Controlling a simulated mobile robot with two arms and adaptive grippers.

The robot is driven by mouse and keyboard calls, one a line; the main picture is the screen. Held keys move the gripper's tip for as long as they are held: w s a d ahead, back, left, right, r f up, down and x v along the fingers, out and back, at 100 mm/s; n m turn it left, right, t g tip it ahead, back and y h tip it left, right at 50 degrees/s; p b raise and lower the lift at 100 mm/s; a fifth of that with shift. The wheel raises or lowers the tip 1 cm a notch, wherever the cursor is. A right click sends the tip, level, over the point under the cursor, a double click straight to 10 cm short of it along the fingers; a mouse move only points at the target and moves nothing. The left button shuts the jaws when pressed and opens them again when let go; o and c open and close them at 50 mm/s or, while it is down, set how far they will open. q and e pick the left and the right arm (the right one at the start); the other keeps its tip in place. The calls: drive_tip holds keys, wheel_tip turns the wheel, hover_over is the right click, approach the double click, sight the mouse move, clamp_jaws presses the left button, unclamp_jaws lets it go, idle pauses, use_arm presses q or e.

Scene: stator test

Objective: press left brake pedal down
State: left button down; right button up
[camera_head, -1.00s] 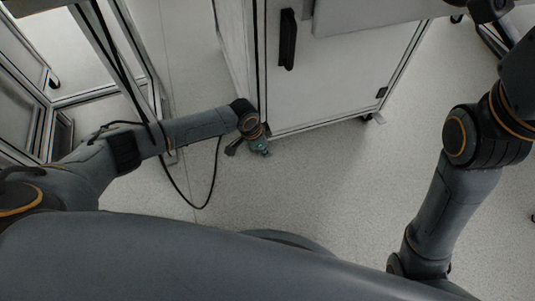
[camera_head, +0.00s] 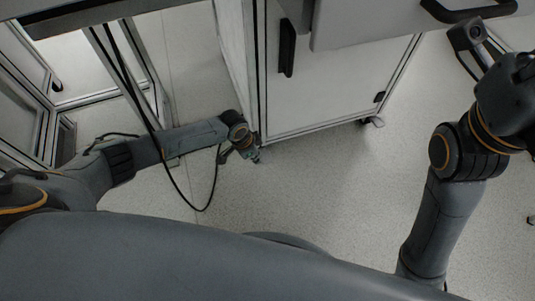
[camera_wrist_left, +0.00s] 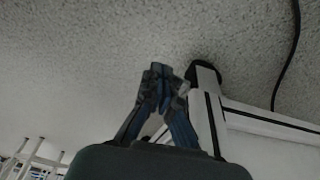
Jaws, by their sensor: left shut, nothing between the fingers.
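My left gripper (camera_head: 252,156) is low beside the near left bottom corner of the white cabinet (camera_head: 335,75). In the left wrist view its dark fingers (camera_wrist_left: 160,76) meet at the tips, shut and empty. A dark caster (camera_wrist_left: 205,73) sits at the end of the cabinet's pale frame, just right of the fingertips. The left brake pedal cannot be made out there, and I cannot tell whether the fingers touch the caster. My right arm (camera_head: 452,170) is at the right; its gripper's fingers are unclear.
Another caster (camera_head: 374,122) stands under the cabinet's right corner. A black handle (camera_head: 287,48) is on the cabinet's front, and another handle (camera_head: 468,13) is at the top right. A black cable (camera_head: 188,197) hangs near my left arm. The pale floor (camera_head: 330,190) ahead is clear.

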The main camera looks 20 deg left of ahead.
use_arm(q)
drive_tip(key=v, duration=1.2)
drive_tip(key=shift+f, duration=0.1)
idle(0.4)
